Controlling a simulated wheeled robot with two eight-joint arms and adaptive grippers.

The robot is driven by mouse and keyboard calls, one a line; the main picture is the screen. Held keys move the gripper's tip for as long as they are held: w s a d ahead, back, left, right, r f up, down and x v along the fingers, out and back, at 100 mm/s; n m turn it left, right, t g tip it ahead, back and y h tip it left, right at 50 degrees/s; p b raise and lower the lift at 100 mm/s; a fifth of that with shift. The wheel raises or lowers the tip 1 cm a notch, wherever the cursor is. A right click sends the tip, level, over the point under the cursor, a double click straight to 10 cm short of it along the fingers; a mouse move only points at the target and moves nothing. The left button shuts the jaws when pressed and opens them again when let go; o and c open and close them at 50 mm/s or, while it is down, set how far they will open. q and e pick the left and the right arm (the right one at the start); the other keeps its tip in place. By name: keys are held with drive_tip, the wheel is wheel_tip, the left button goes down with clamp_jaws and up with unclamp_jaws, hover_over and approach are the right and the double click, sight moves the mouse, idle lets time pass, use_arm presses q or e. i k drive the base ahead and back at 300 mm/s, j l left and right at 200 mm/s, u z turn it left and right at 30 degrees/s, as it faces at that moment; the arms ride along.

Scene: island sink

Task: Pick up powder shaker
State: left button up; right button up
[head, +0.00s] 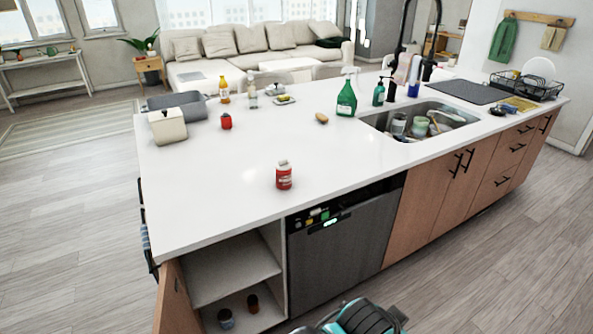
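A red shaker-like container with a white lid (284,176) stands upright on the white island countertop (215,190), near the front edge above the dishwasher. It looks like the powder shaker, though its label is too small to read. Nothing touches it. I see neither gripper; only a teal and black part of my own body shows at the bottom edge.
The counter around the red container is clear. A cream canister (167,126), grey bin (178,101), green spray bottle (347,97) and sink with dishes (420,122) lie farther back. Below, a cabinet (232,268) stands open beside the dishwasher (345,245).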

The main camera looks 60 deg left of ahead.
sight(284, 179)
drive_tip(key=i+j+u, duration=0.1)
drive_tip(key=i+u, duration=0.45)
drive_tip(key=u, duration=0.3)
drive_tip(key=i+l+u, duration=0.1)
drive_tip(key=i+u, duration=0.3)
drive_tip(key=i+l+u, duration=0.15)
drive_tip(key=u, duration=0.3)
